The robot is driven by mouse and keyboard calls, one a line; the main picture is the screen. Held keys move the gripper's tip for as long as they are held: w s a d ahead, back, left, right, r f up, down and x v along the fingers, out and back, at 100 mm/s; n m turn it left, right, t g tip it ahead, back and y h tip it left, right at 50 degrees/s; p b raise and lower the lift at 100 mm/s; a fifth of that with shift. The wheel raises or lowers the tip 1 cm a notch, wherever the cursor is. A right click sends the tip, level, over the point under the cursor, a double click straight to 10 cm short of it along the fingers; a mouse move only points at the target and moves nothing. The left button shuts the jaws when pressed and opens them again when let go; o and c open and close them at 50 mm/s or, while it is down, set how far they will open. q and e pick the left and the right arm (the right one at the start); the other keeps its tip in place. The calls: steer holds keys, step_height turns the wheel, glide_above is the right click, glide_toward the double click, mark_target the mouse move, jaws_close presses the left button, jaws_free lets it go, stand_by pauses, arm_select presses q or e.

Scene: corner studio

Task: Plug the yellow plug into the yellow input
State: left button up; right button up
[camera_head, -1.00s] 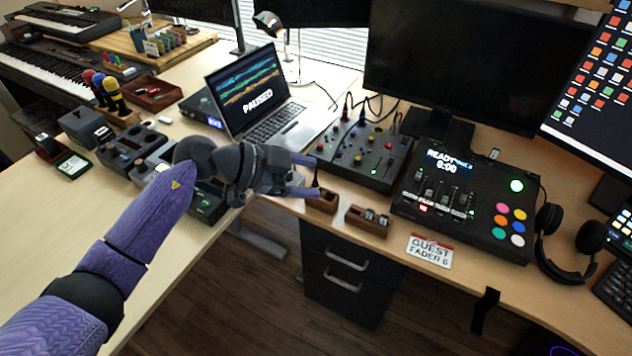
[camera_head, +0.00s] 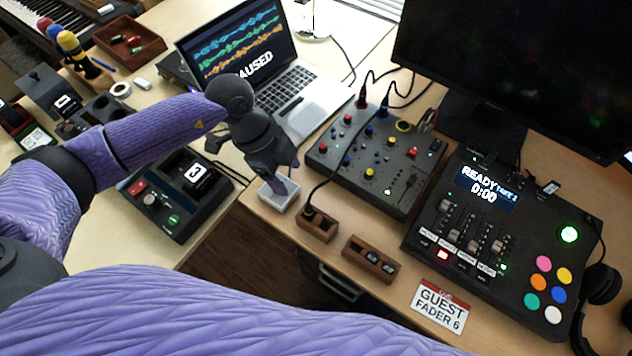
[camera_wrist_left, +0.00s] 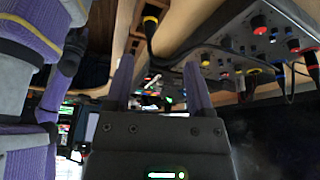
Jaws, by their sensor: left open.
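The yellow plug (camera_wrist_left: 150,20), black with a yellow ring, stands in the wooden holder at the desk edge in the left wrist view. In the head view the holder (camera_head: 316,226) shows with a dark plug end (camera_head: 308,211) and its cable. The yellow input (camera_head: 403,126) appears as a yellow ring at the back of the black mixer (camera_head: 365,155). My left gripper (camera_head: 288,175) is open and empty, just left of the holder and apart from the plug. Its two fingers also show in the left wrist view (camera_wrist_left: 160,75). My right gripper is out of view.
A second wooden holder (camera_head: 371,260) and a guest sign (camera_head: 440,304) lie along the front edge. The laptop (camera_head: 290,98) stands behind, the fader console (camera_head: 490,235) to the right. Cables rise behind the mixer.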

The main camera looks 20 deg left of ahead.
mark_target(309, 211)
arm_select(q)
steer(key=x, duration=0.1)
steer(key=b+x, duration=0.1)
steer(key=x, duration=0.2)
steer(key=shift+s+d+f+b, duration=0.15)
steer(key=shift+s+f+b, duration=0.15)
steer(key=shift+b, duration=0.05)
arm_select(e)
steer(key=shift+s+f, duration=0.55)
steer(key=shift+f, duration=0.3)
